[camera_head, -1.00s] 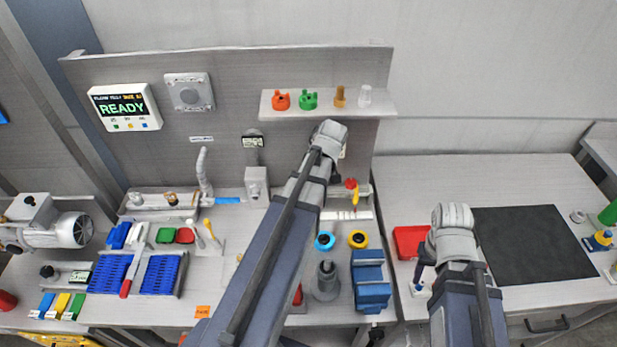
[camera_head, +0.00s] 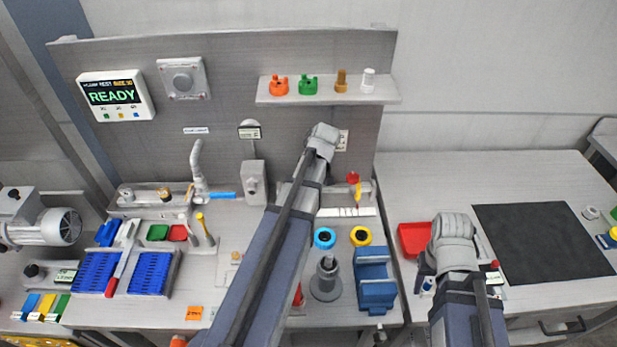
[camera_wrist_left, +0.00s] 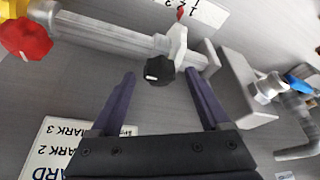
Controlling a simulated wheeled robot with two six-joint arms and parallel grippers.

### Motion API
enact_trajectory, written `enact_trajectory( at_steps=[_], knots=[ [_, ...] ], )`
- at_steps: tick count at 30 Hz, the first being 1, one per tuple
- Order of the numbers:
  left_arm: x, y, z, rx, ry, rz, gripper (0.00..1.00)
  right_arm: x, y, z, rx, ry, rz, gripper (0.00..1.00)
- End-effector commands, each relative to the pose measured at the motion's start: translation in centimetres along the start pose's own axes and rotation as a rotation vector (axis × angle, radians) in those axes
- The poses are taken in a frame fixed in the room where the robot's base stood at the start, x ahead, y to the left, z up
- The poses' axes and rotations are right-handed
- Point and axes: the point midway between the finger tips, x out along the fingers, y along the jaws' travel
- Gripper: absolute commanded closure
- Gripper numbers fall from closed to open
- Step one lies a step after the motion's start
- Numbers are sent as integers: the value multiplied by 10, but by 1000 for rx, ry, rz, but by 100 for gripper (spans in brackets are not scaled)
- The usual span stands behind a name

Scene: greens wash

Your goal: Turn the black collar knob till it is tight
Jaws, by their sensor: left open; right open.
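The black collar knob (camera_wrist_left: 159,70) shows in the left wrist view, with a white mark on its face. It sits on a pale collar (camera_wrist_left: 177,45) around a grey horizontal tube (camera_wrist_left: 110,38). My left gripper (camera_wrist_left: 158,77) is open, with its two dark fingers pointing toward the knob, one on either side in the picture. I cannot tell how far the fingertips are from it. In the head view my left arm hides the knob and the left gripper. My right gripper (camera_head: 427,268) is mostly hidden by its own wrist, low over the right side of the bench.
A red knob (camera_wrist_left: 26,39) is at the tube's left end. A grey block (camera_wrist_left: 243,90) and a valve (camera_wrist_left: 268,88) are at right. Below stand a blue holder (camera_head: 375,283), a grey post (camera_head: 326,278) and a red tray (camera_head: 412,240). The dark mat (camera_head: 545,242) is clear.

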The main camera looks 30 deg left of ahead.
Motion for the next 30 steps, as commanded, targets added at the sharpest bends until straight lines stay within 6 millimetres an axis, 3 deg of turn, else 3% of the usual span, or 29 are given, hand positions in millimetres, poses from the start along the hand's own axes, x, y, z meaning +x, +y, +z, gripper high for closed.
enact_trajectory(
  at_steps=[2, 22, 30],
  knots=[
    [0, 0, 0, 0, 0, 0, 22, 0, 0, 0, 0, 0, 0, 50],
    [0, 0, 0, 0, 0, 0, 98, 0, 0, 0, 0, 0, 0, 50],
    [0, 0, 0, -13, 0, -5, 100, 0, 0, 0, 0, 0, 0, 50]
  ],
)
